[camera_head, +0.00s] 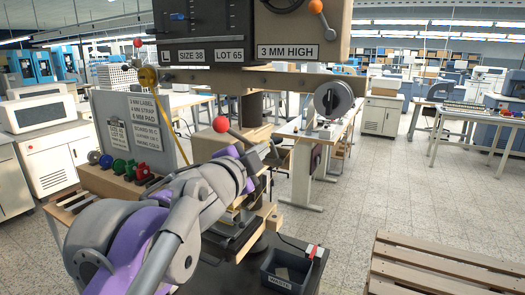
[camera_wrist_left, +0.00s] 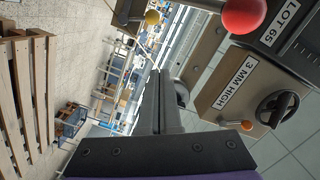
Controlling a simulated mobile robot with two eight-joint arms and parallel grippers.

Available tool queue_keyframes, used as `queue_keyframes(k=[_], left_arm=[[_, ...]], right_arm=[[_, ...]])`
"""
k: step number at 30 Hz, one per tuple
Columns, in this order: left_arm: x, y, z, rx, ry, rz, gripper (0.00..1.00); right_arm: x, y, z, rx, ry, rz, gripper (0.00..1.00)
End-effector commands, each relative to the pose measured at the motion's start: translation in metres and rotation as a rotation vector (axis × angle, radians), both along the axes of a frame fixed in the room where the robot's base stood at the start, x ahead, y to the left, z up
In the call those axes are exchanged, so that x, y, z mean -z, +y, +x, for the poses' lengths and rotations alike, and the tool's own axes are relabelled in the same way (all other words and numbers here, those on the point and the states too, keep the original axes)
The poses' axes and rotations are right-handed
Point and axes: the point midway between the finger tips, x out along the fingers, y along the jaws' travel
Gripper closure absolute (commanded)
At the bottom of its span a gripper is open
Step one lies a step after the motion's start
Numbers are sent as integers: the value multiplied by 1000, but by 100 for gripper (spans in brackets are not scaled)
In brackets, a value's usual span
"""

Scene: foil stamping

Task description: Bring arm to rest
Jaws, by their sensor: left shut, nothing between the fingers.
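My left arm comes in from the lower left in the head view, grey and purple. Its gripper (camera_head: 268,160) is in front of the stamping press (camera_head: 205,80), near a red ball knob (camera_head: 221,124). In the left wrist view the two dark fingers (camera_wrist_left: 160,78) lie together, shut with nothing between them. The press panel shows there too, with a 3 MM HIGH label (camera_wrist_left: 236,82) and a large red knob (camera_wrist_left: 243,14). My right gripper is in neither view.
A sign board (camera_head: 140,130) and several coloured knob-handled stamps (camera_head: 120,167) stand left of the press. A dark waste bin (camera_head: 285,274) is at its front right. A wooden pallet (camera_head: 445,265) lies at the lower right. Open floor (camera_head: 350,205) lies between press and benches.

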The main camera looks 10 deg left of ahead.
Motion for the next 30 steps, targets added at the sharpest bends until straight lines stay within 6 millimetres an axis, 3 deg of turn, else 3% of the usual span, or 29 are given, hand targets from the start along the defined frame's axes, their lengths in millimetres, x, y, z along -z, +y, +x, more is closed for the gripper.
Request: queue_keyframes(k=[5,8,11,13,18,24,27,30], left_arm=[[4,3,0,-12,9,-7,100],[24,19,-3,-74,59,-52,100],[69,48,-13,-194,163,-140,100],[113,72,-28,-296,260,-221,100],[226,112,-84,-516,512,-420,100],[348,126,-172,-711,803,-624,100],[393,123,-213,-777,928,-703,100],[425,117,-244,-819,1024,-757,100]], right_arm=[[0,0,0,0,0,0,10],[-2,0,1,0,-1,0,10],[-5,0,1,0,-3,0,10],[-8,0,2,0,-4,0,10],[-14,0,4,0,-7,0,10],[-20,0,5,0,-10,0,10],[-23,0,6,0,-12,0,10],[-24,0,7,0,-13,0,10]])
